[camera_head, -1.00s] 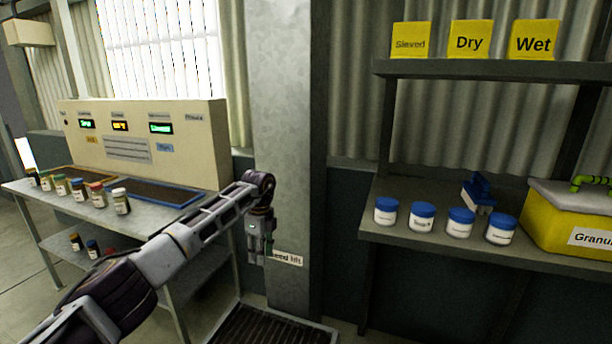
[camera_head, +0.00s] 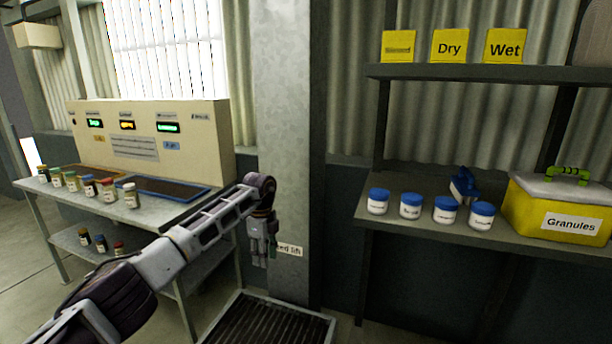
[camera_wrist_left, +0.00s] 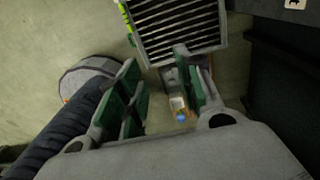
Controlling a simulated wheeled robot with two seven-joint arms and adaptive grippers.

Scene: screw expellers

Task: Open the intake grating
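The intake grating (camera_head: 265,325) is a dark slatted panel in a light metal frame, low at the bottom edge of the head view, partly cut off. It lies flat and looks closed. In the left wrist view the grating (camera_wrist_left: 178,22) shows at the top, beyond my fingers. My left gripper (camera_head: 262,253) hangs pointing down above the floor, in front of the column and above the grating's far side. In the wrist view the left gripper (camera_wrist_left: 160,95) has its green-padded fingers apart, with nothing held. My right gripper is not in view.
A column (camera_head: 287,130) with a partly hidden "...eed lift" label (camera_head: 289,250) stands behind the gripper. A bench (camera_head: 170,212) with jars and a control console (camera_head: 150,140) is left. A shelf (camera_head: 420,225) with blue-lidded jars and a yellow Granules box (camera_head: 560,215) is right.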

